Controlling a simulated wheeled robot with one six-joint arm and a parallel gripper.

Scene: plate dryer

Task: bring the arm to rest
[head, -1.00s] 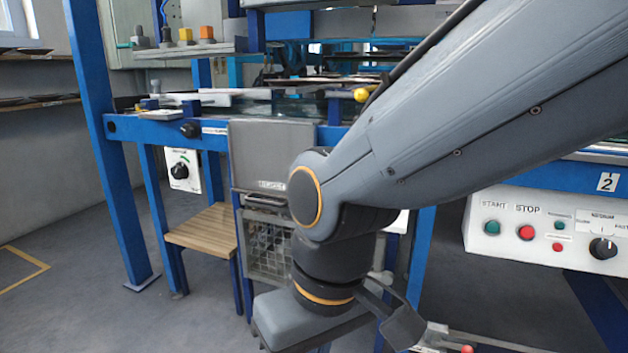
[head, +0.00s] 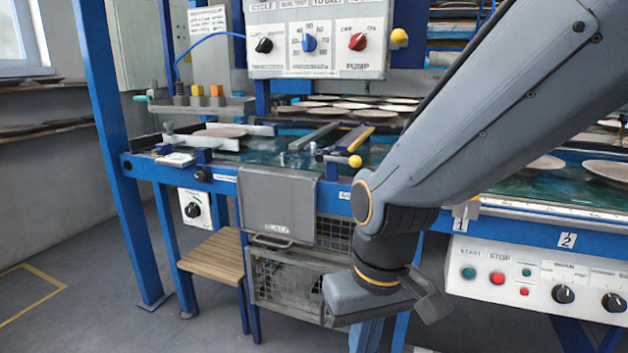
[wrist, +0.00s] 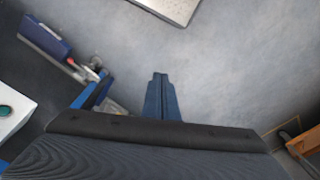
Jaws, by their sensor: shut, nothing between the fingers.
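My arm comes in from the upper right of the head view and bends down at the elbow. Its grey and black end section (head: 375,296) hangs in front of the blue machine frame, holding nothing that I can see. In the wrist view my gripper (wrist: 160,77) shows as two dark blue fingers side by side, closed together and empty, over bare grey floor. The fingertips cannot be made out in the head view.
A control box (head: 535,281) with buttons is right of my arm; an upper panel (head: 318,42) hangs above. A wire basket (head: 290,283) and wooden stool (head: 213,257) stand left of it. Plates (head: 545,163) lie on the machine bed. Floor at lower left is clear.

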